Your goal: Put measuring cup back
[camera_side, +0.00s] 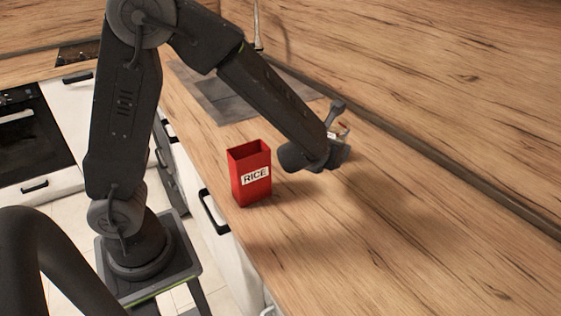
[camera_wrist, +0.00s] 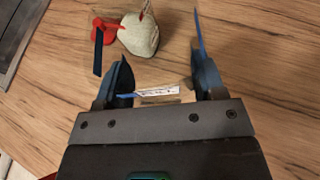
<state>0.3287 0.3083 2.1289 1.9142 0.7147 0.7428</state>
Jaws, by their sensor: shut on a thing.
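My gripper (camera_wrist: 160,85) has its fingers on both sides of a small white strip with dark marks and a blue edge. The strip seems to be part of the measuring cup (camera_wrist: 158,91); the cup's full shape cannot be made out. In the side view my gripper (camera_side: 335,155) is low over the counter, right of the red RICE box, and its fingers and load are mostly hidden by the wrist.
The open-topped red RICE box (camera_side: 251,178) stands upright near the counter's front edge. In the wrist view a cream rounded thing (camera_wrist: 140,36) and a red thing (camera_wrist: 104,28) lie beyond the fingers. The wooden counter (camera_side: 400,240) is clear at the right front. A grey sink area (camera_side: 225,95) is behind.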

